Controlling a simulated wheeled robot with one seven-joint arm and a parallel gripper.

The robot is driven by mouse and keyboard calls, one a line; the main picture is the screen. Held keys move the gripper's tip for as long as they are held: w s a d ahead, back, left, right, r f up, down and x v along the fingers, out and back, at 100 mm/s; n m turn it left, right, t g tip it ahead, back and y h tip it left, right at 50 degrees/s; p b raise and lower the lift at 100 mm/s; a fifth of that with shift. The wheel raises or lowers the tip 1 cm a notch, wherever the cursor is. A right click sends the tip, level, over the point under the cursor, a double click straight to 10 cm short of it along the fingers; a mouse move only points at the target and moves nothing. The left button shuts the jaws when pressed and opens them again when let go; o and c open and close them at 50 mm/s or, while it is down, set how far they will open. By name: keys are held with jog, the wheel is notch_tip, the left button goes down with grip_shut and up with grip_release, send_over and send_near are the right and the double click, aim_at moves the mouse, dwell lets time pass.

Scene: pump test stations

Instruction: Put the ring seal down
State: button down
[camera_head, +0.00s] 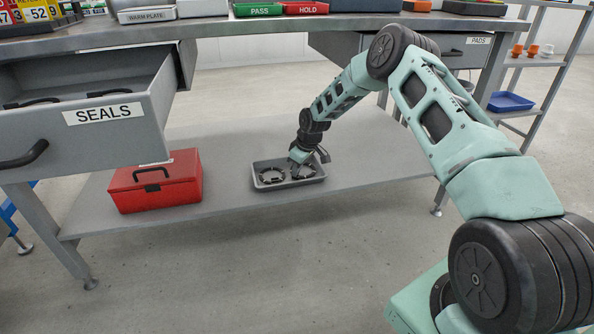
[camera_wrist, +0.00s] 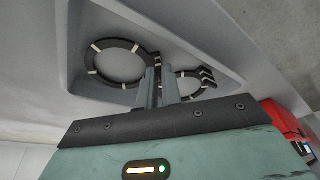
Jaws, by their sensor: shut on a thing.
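My gripper (camera_wrist: 160,74) is shut on a dark ring seal (camera_wrist: 91,62) with light marks around its band. The ring lies to the left of the fingers in the wrist view, with its tab at the fingertips. It is over or in the grey tray (camera_head: 319,181) on the lower shelf, at the tray's right side in the head view. Whether it touches the tray floor I cannot tell. A second ring seal (camera_head: 271,177) lies in the tray's left part; it also shows, partly hidden by the fingers, in the wrist view (camera_wrist: 206,77).
A red toolbox (camera_head: 180,186) stands on the shelf (camera_head: 225,204) left of the tray. An open drawer labelled SEALS (camera_head: 85,125) juts out above it at the left. The worktop (camera_head: 230,28) is overhead. The shelf right of the tray is clear.

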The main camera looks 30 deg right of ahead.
jog(key=shift+f, duration=0.1)
jog(key=c, duration=1.6)
grip_release()
jog(key=p+v, duration=0.4)
jog(key=v, duration=0.3)
jog(key=s+a+r+n+g, duration=0.1)
jog(key=s+a+r, duration=0.4)
jog(key=a, duration=0.3)
jog(key=s+a+r, duration=0.6)
jog(key=a, duration=0.3)
jog(key=s+a+r+n+g, duration=0.1)
jog(key=s+a+r, duration=0.4)
jog(key=a, duration=0.3)
jog(key=shift+g+h, duration=0.5)
jog(key=s+a+r, duration=0.1)
jog(key=s+r, duration=0.1)
jog(key=s, duration=0.7)
jog(key=s+a+r, duration=0.2)
jog(key=s, duration=0.8)
jog(key=s+a+r, duration=0.1)
jog(key=s+r, duration=0.1)
jog(key=s, duration=0.8)
jog(key=shift+s+a, duration=0.25)
jog(key=shift+a, duration=0.15)
